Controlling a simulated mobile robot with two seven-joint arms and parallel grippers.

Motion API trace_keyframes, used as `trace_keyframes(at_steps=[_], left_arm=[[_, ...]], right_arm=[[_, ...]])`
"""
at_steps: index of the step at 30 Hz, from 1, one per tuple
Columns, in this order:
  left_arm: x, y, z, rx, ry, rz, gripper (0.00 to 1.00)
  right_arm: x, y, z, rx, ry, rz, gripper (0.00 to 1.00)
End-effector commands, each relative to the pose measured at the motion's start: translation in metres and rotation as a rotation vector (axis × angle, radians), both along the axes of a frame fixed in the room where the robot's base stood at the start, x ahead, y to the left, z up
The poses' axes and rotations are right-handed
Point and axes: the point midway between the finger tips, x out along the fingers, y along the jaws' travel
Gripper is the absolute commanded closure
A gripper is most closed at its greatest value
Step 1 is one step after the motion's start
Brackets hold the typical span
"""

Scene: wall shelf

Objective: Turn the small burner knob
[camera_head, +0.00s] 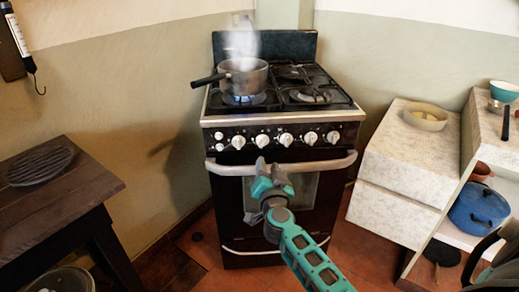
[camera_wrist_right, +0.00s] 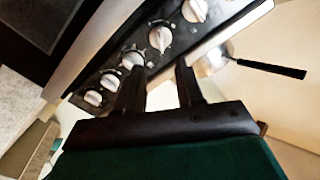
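The stove (camera_head: 275,185) stands against the back wall with a row of several white knobs (camera_head: 285,139) on its dark front panel. I cannot tell which one is the small burner knob. My right gripper (camera_head: 262,166) is in front of the oven handle, below the knobs. In the right wrist view, my right gripper (camera_wrist_right: 160,82) has its two dark fingers spread with nothing between them. The knobs, such as this one (camera_wrist_right: 160,38), lie beyond the fingertips. My left gripper is not in view.
A steaming pot (camera_head: 243,78) sits over a blue flame on the left burner, its handle pointing left. The oven handle bar (camera_head: 235,170) crosses the front. A wooden table (camera_head: 60,190) is at left, a white cabinet (camera_head: 405,165) at right.

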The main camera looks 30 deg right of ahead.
Motion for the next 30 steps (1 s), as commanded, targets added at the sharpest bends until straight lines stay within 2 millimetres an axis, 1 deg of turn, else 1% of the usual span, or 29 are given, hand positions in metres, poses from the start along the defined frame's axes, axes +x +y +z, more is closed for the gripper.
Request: trace_keyframes(at_steps=[1,4,9,15,21,29,30], left_arm=[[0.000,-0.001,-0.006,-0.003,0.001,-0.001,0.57],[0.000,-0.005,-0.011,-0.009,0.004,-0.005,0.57],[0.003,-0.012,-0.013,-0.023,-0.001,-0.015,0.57],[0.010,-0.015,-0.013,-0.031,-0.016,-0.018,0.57],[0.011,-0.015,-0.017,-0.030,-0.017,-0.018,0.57],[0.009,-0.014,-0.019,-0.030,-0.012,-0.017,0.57],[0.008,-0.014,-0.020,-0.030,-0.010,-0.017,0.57]], right_arm=[[0.010,-0.005,-0.002,-0.001,-0.003,-0.001,0.63],[0.028,-0.014,-0.002,-0.001,-0.003,-0.001,0.63],[0.057,-0.029,-0.003,-0.001,-0.003,-0.001,0.63],[0.080,-0.041,-0.002,-0.001,-0.002,0.001,0.63],[0.090,-0.045,-0.001,0.000,0.000,0.001,0.63],[0.091,-0.046,0.000,0.000,0.000,0.001,0.63],[0.091,-0.046,0.000,0.000,0.000,0.001,0.65]])
